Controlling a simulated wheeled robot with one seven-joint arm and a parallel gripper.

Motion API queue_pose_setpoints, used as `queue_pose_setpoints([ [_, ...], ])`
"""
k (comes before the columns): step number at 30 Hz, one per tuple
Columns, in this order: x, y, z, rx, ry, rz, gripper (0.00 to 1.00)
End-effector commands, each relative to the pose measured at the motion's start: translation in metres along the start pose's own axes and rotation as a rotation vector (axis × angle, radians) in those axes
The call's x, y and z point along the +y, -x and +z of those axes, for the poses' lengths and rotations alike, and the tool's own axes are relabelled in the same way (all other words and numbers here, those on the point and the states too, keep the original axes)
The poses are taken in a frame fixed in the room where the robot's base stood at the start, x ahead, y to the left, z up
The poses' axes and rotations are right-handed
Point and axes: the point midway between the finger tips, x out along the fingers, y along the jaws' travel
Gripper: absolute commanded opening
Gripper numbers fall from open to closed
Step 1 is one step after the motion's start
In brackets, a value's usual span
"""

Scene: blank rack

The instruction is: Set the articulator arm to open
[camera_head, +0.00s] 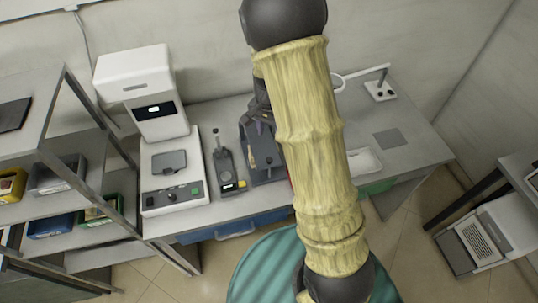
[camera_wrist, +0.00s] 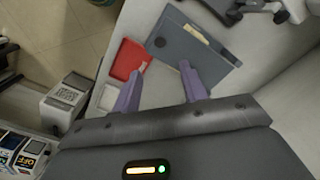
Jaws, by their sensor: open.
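My gripper (camera_wrist: 161,88) is open and empty, its two purple fingers apart above the bench in the wrist view. Just beyond the fingertips lies a grey flat piece (camera_wrist: 188,47) with a pale strip and a dark round knob; in the head view it is partly hidden by my arm. A dark jointed device (camera_wrist: 232,11) is cut off at the top right of the wrist view; I cannot tell for sure which of these is the articulator. My gripper's fingers cannot be made out in the head view.
A red tray (camera_wrist: 130,58) lies left of the grey piece near the bench edge. In the head view a white instrument (camera_head: 172,170) and a small dark device (camera_head: 227,172) stand left of my arm. Shelves (camera_head: 62,150) are at the far left. A lamp (camera_head: 377,89) stands right.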

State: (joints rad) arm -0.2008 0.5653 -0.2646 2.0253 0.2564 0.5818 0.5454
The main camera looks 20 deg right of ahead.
Motion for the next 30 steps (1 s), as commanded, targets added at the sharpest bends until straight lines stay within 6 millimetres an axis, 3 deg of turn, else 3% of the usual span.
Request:
queue_pose_setpoints([
  [21, 0.001, -0.111, 0.001, -0.002, 0.000, 0.003, 0.43],
  [30, 0.000, -0.130, 0.000, 0.000, 0.000, 0.000, 0.43],
])
